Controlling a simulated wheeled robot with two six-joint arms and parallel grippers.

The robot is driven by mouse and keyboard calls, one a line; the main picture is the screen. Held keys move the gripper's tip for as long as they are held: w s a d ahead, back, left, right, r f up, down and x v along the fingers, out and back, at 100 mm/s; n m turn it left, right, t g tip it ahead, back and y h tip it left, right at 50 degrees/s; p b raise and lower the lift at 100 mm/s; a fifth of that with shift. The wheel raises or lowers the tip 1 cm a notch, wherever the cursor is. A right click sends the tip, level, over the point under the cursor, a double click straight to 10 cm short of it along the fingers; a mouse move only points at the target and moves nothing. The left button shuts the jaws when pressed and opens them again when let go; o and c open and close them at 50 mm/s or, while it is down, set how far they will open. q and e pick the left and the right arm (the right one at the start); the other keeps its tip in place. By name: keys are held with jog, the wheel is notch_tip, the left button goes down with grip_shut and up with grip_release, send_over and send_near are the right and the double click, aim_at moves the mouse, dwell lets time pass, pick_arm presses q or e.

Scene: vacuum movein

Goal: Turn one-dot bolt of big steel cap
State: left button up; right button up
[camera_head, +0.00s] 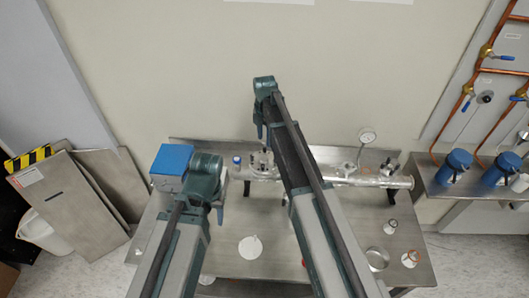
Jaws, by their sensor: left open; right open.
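A shiny steel tube (375,182) lies across the back of the metal table. A steel fitting with several upright parts (261,163) sits near the tube's left end and may be the big steel cap. Its bolts and any dot marks are too small to make out. My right gripper (261,131) points down above and behind this fitting, apart from it, with nothing seen in it. My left gripper (219,214) points down over the left part of the table, left of and nearer than the fitting, with nothing seen in it. My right arm hides part of the tube.
A blue box (171,162) stands at the table's back left. A round gauge (367,136) rises behind the tube. A white disc (250,247) lies mid-table. A steel dish (377,258) and small parts are at the right. Blue cylinders (453,167) stand on a side bench.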

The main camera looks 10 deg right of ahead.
aim_at(265, 147)
notch_tip(265, 147, down, 5)
jog(key=b, duration=0.3)
jog(key=shift+r+b, duration=0.15)
jog(key=shift+b, duration=0.15)
grip_shut()
